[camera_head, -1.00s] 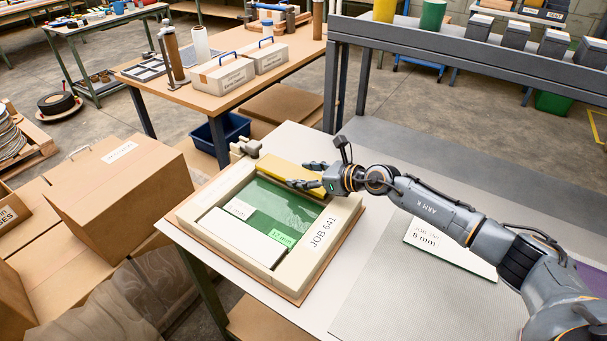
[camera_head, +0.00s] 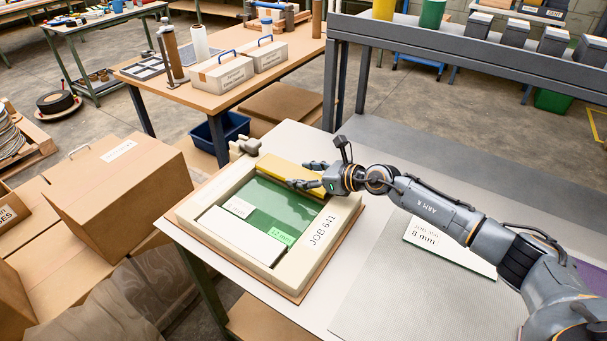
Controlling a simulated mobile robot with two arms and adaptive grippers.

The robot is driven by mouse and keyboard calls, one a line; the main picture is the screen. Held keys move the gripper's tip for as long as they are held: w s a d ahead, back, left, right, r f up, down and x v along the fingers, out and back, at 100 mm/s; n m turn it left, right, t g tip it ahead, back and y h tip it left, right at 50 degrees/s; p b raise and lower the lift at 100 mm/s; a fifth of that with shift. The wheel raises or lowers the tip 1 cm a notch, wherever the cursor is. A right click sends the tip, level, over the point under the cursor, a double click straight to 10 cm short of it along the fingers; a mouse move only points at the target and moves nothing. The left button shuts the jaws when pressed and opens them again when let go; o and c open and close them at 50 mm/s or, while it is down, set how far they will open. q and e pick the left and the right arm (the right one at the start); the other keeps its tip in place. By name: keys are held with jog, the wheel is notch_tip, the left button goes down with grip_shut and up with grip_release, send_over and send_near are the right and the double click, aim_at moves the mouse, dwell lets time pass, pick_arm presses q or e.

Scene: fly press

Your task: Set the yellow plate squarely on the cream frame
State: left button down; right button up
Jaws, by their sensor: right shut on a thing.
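The cream frame (camera_head: 322,236), marked JOB 641, lies on a brown board on the table. The yellow plate (camera_head: 283,172) shows as a narrow strip along the frame's far inner edge. I cannot tell whether it rests on the frame or is held just above it. My right gripper (camera_head: 309,175) is shut on the yellow plate's right end, and its fingers hide part of it. Inside the frame lie a green plate (camera_head: 262,208) labelled 12 mm and a white plate (camera_head: 238,236). My left gripper is not in view.
A white plate marked 8 mm (camera_head: 450,247) lies on the grey mat (camera_head: 385,290) under my right arm. A grey knobbed fitting (camera_head: 245,147) sits by the frame's far left corner. Cardboard boxes (camera_head: 120,195) stand left of the table.

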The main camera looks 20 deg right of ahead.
jog(key=shift+f, duration=0.4)
jog(key=o, duration=1.3)
jog(key=shift+o, duration=0.2)
jog(key=v, duration=1.2)
jog(key=shift+r, duration=0.1)
